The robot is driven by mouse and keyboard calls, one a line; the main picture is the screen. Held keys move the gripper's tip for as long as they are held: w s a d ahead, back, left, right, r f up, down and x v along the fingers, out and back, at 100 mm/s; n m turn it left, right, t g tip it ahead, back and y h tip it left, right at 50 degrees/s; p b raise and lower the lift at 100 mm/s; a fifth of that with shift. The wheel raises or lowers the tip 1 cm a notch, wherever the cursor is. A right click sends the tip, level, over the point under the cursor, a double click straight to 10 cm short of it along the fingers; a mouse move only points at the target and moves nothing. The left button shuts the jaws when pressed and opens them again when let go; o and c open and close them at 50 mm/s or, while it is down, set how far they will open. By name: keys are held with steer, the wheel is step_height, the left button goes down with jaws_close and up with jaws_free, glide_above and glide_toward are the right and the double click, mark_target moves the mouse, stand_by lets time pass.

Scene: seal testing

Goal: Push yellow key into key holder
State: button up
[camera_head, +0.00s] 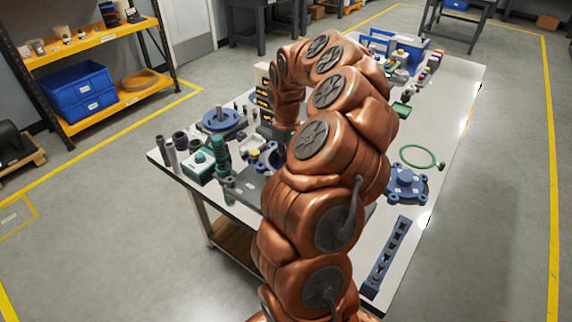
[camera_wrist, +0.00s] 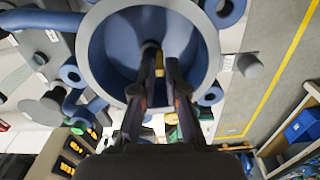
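In the wrist view my gripper (camera_wrist: 158,82) reaches over a large round blue part (camera_wrist: 103,60) with a pale rim. Its two dark fingers stand apart, tips over the part's inside. A small yellow piece (camera_wrist: 159,63), which looks like the yellow key, shows between the fingertips. I cannot tell whether the fingers touch it. A dark round piece lies just beyond the tips. I cannot make out for certain which part is the key holder. In the head view my copper-coloured arm hides the gripper and the key.
The white table (camera_head: 455,95) is crowded.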

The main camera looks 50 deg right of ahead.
jaws_close()
steer(key=shift+r+p, duration=0.6)
steer(key=shift+r, duration=2.95)
steer(key=shift+s, duration=0.1)
